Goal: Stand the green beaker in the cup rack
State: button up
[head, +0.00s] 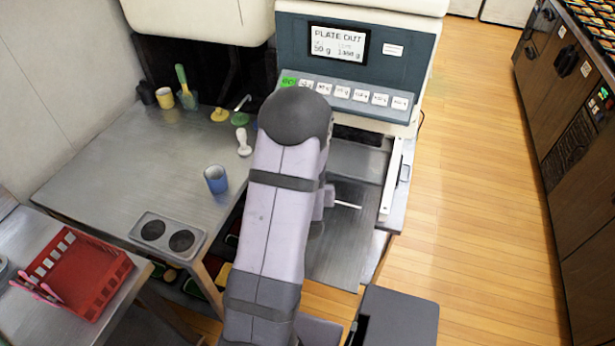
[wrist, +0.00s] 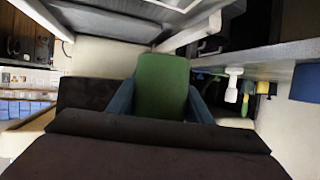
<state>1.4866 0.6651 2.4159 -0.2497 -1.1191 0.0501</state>
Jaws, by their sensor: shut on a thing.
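My gripper (wrist: 160,98) is shut on the green beaker (wrist: 162,80), which shows between the two blue-grey fingers in the wrist view. In the head view my own arm hides the gripper and the beaker. A grey block with two round dark holes (head: 145,220), which looks like the cup rack, sits at the front edge of the steel counter, left of my arm. Both holes look empty.
A blue cup (head: 215,180) stands on the counter (head: 110,175) behind the rack. A white pestle-like tool (head: 243,142), scoops and several cups stand farther back. A red slotted rack (head: 85,275) is at front left. The dispensing machine (head: 350,60) rises behind my arm.

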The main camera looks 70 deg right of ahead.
jog(key=w+a+r+n+t+y, duration=0.2)
jog(key=w+a+r+n+t, duration=0.15)
jog(key=w, duration=0.55)
jog(key=w+a+r+n+t+y, duration=0.2)
jog(key=w+a+r+n, duration=0.15)
jog(key=w, duration=0.45)
jog(key=w+a+r+n+t+y, duration=0.2)
jog(key=w+a+r+y, duration=0.15)
jog(key=w, duration=0.55)
jog(key=n+y, duration=0.9)
jog(key=y, duration=0.1)
send_over(169, 241)
notch_tip(169, 241, down, 3)
jog(key=shift+t+h, duration=0.25)
jog(key=shift+t, duration=0.2)
jog(key=shift+w+f, duration=0.1)
jog(key=shift+f, duration=4.75)
jog(key=shift+f, duration=0.2)
jog(key=o, duration=1.2)
